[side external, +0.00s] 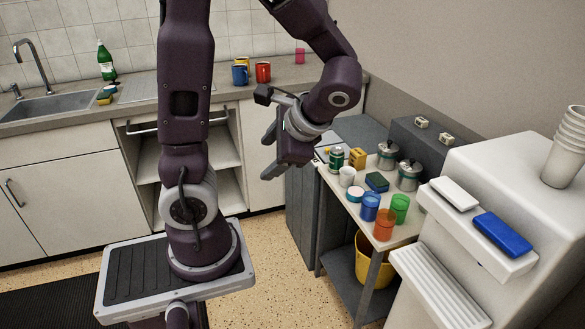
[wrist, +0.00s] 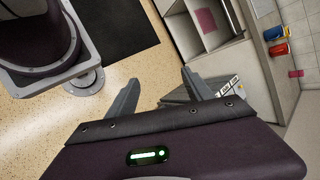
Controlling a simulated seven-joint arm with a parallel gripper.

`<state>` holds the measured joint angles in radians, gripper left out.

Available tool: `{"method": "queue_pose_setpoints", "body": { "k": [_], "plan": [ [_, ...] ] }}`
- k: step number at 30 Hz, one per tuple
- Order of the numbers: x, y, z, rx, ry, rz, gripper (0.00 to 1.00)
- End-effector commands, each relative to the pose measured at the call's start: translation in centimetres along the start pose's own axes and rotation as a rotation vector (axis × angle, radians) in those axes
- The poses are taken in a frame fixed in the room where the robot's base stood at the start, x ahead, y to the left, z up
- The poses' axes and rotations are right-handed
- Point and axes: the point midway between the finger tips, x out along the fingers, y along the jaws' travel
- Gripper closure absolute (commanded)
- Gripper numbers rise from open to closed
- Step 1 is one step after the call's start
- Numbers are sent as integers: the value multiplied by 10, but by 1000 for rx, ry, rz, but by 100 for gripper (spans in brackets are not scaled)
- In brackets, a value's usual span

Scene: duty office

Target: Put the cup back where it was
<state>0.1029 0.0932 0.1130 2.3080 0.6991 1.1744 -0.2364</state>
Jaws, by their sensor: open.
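Several cups are in view, and I cannot tell which one the task means. On the small side table at the right stand a blue tumbler (side external: 370,207), a green tumbler (side external: 400,208), an orange-red tumbler (side external: 384,225) and a white cup (side external: 347,177). On the back counter stand a blue mug (side external: 240,75), a red mug (side external: 263,72), a yellow mug partly hidden behind them, and a pink cup (side external: 300,56). My gripper (side external: 272,152) is open and empty in the air, left of the side table. In the wrist view its fingers (wrist: 158,90) are spread with nothing between them.
The side table (side external: 405,236) also holds metal canisters (side external: 408,175), a green can (side external: 336,157), a yellow block (side external: 357,158) and a sponge (side external: 377,182). A yellow bucket (side external: 372,268) sits below. A white dispenser (side external: 500,190) stands at the right. The counter has free room near the sink (side external: 60,104).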

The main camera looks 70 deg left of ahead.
Motion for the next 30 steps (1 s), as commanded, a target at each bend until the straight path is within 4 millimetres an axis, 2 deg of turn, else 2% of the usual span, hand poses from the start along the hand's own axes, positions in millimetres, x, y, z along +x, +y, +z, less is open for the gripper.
{"method": "queue_pose_setpoints", "body": {
  "k": [1,4,6,10,14,30],
  "plan": [
    [-20,19,7,-73,131,119,40],
    [-63,54,14,-185,392,332,40],
    [-92,70,18,-241,556,437,40],
    [-128,85,25,-304,760,547,40],
    [-140,89,27,-322,824,580,40],
    [-140,89,27,-323,821,581,40]
  ]
}}
